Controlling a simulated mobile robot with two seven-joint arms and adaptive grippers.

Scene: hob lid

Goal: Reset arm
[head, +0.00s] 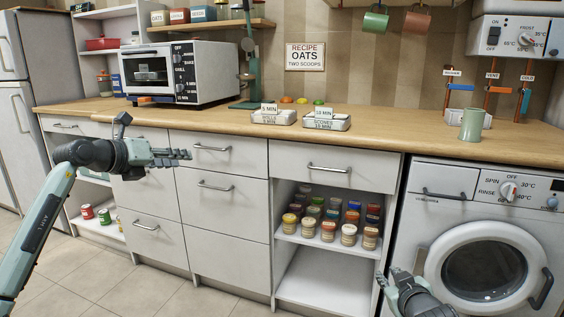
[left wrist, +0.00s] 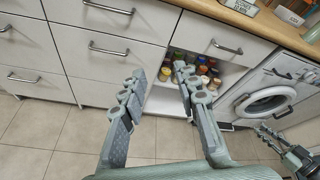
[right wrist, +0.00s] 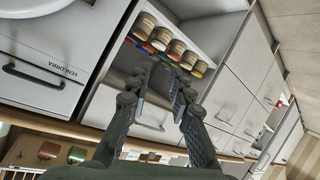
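My left gripper (head: 185,154) is in front of the drawers at the left of the head view, held level and pointing right. In the left wrist view (left wrist: 160,72) its two fingers stand apart with nothing between them. My right gripper (head: 384,278) is low at the bottom of the head view, in front of the open shelf and the washing machine's left edge. In the right wrist view (right wrist: 159,72) its fingers are apart and empty. Neither gripper visibly touches anything.
The wooden worktop (head: 370,128) carries an oven (head: 187,75), two labelled trays (head: 273,118) and a green cup (head: 471,124). Several jars (head: 328,231) stand on the open shelf. A washing machine (head: 487,240) is at right. The tiled floor (head: 150,275) is clear.

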